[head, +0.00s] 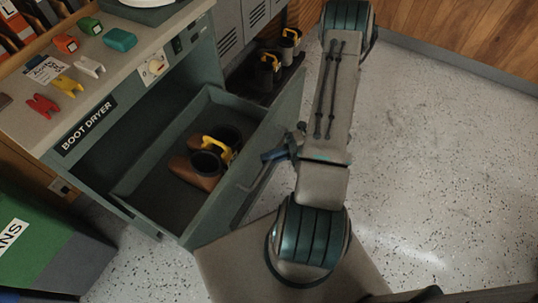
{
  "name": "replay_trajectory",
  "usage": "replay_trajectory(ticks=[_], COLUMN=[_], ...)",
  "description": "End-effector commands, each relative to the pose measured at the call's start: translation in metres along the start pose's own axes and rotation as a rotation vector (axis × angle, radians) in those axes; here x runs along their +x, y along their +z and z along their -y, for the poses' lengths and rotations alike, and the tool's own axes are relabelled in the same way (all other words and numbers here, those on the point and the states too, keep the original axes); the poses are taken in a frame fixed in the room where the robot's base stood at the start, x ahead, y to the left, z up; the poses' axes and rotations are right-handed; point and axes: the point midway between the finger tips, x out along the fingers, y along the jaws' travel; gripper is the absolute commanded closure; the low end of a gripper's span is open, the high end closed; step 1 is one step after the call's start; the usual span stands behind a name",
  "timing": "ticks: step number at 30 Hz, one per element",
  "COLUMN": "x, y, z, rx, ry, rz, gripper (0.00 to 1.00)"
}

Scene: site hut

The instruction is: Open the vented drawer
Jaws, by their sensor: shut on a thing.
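A grey-green drawer (135,183) is pulled well out of the boot dryer cabinet (35,125). Brown boots (196,168) with dark openings and a yellow loop stand inside it. A bar handle (262,181) sticks out on the front's outer side. My gripper (268,158) is at this handle, shut on it. The exact contact of the fingers is small and partly hidden by my wrist.
More boots (268,68) stand on a dark shelf behind the drawer. A green bin (45,245) stands at lower left. The speckled floor (440,150) at right is clear.

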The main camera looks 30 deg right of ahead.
Motion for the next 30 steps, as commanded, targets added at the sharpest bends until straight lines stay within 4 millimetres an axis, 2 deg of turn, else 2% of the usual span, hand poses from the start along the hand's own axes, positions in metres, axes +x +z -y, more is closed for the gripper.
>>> replay_trajectory(ticks=[4,5,6,7,15,19,23,30], x=[-0.001,-0.001,-0.001,-0.001,-0.001,-0.009,-0.031,-0.087], y=[0.001,0.001,0.001,0.001,0.001,0.001,0.001,0.001], z=[0.000,0.000,0.000,0.000,0.000,0.000,0.000,0.000], rx=[-0.001,-0.001,-0.001,-0.001,0.000,-0.001,-0.001,-0.002], ry=[-0.001,-0.001,-0.001,-0.001,-0.001,-0.001,-0.002,-0.002], rz=[0.001,0.002,0.002,0.001,0.001,0.003,0.004,0.004], gripper=[1.00,0.82,0.71,0.66,0.66,0.66,0.66,0.66])
